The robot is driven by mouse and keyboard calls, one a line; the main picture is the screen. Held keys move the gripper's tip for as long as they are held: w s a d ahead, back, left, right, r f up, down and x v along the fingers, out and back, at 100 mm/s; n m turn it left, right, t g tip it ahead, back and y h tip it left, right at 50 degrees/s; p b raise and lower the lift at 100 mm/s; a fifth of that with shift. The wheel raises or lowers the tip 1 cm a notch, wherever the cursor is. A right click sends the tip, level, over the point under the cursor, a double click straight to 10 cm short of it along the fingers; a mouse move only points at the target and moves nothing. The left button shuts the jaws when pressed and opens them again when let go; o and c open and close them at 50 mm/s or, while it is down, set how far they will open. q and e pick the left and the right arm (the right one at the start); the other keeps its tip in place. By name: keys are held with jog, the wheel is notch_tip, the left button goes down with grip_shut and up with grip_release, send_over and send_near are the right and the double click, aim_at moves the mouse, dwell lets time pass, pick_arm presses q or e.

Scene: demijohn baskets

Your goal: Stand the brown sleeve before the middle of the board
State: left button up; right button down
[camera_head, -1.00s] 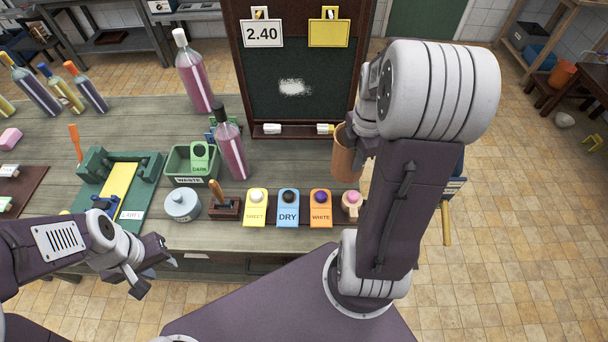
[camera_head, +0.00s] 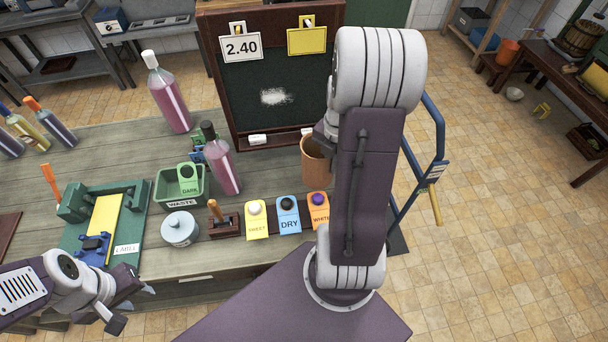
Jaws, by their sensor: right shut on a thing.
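The brown sleeve (camera_head: 316,160) is an open-topped brown cylinder, upright near the lower right corner of the dark board (camera_head: 270,75). My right gripper (camera_head: 325,133) is shut on it at its upper right side, mostly hidden behind my own arm. I cannot tell whether the sleeve touches the table. The board stands upright in a brown frame, with a white smudge on its black face and a ledge below. My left gripper (camera_head: 134,305) is open and empty at the lower left, before the table's front edge.
A pink bottle (camera_head: 222,165) stands before the board's left part. A row of tags, including a blue DRY tag (camera_head: 288,215), lies along the front. A green WASTE bin (camera_head: 181,187) is further left. Bare table (camera_head: 270,175) shows before the board's middle.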

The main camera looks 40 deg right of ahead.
jog(key=w+a+f+p, duration=0.1)
jog(key=w+a+f, duration=0.2)
jog(key=w+f, duration=0.3)
notch_tip(320, 180, down, 2)
jog(key=shift+w+f, duration=0.2)
jog(key=shift+f, duration=0.05)
jog(key=c, duration=1.6)
grip_release()
jog(key=shift+a, duration=0.15)
